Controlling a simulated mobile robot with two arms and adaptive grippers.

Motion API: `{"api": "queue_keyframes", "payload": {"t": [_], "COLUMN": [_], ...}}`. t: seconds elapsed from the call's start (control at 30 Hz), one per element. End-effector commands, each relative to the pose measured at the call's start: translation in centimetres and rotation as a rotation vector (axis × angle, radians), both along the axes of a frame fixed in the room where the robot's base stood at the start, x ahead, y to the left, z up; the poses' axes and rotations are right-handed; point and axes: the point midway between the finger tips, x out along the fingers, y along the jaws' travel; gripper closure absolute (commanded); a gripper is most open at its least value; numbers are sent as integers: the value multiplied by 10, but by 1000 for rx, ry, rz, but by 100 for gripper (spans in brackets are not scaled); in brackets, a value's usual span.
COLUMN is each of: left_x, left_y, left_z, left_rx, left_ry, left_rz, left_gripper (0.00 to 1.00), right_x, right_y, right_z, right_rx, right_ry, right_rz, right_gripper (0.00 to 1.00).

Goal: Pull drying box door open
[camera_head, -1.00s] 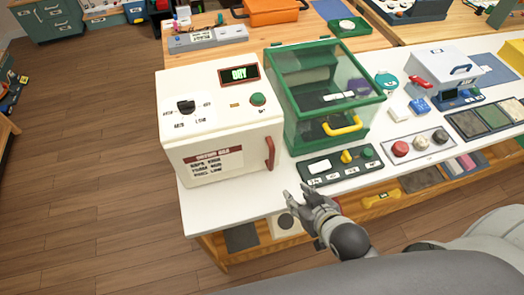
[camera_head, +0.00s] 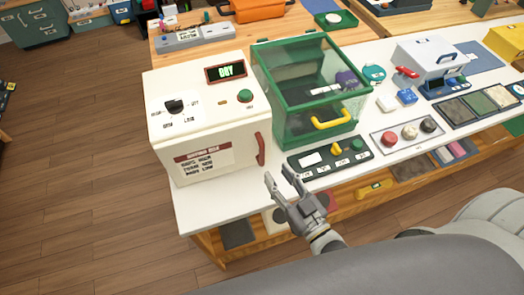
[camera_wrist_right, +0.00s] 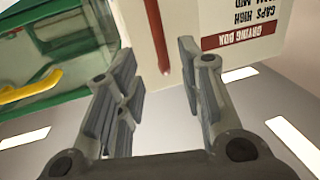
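The drying box (camera_head: 200,125) is a white cube-like box on the left end of the white bench. Its front carries a dark red label and a vertical red handle (camera_head: 260,149) at the right edge. The door looks shut. My right gripper (camera_head: 277,176) is open and empty, just in front of and slightly below the handle. In the right wrist view, the handle (camera_wrist_right: 156,35) shows between the two spread fingers (camera_wrist_right: 158,60), apart from them as far as I can tell. My left gripper is not in view.
A green-framed glass case (camera_head: 310,95) with a yellow handle stands right of the box. A dark control panel (camera_head: 330,158) lies before it near the bench edge. A shelf (camera_head: 270,235) with items runs below the bench. Open floor lies to the left.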

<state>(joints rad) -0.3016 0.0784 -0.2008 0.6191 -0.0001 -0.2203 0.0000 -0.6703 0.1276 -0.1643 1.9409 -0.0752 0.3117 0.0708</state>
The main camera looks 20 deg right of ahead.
Motion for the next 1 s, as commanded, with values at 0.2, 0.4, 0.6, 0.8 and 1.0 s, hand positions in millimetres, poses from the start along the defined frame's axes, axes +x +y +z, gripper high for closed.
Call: {"api": "queue_keyframes", "payload": {"t": [0.2,0.4,0.6,0.8,1.0], "left_x": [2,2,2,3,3], "left_y": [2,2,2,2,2], "left_z": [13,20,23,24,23], "left_rx": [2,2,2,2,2], "left_ry": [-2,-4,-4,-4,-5], "left_rz": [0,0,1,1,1], "left_gripper": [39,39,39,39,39], "right_x": [40,69,84,87,87], "right_y": [10,16,20,21,21], "right_z": [5,3,1,0,0], "right_rx": [1,-1,0,0,0], "right_ry": [-4,-1,0,1,1], "right_rz": [0,0,0,0,0], "right_gripper": [65,65,65,65,72]}}
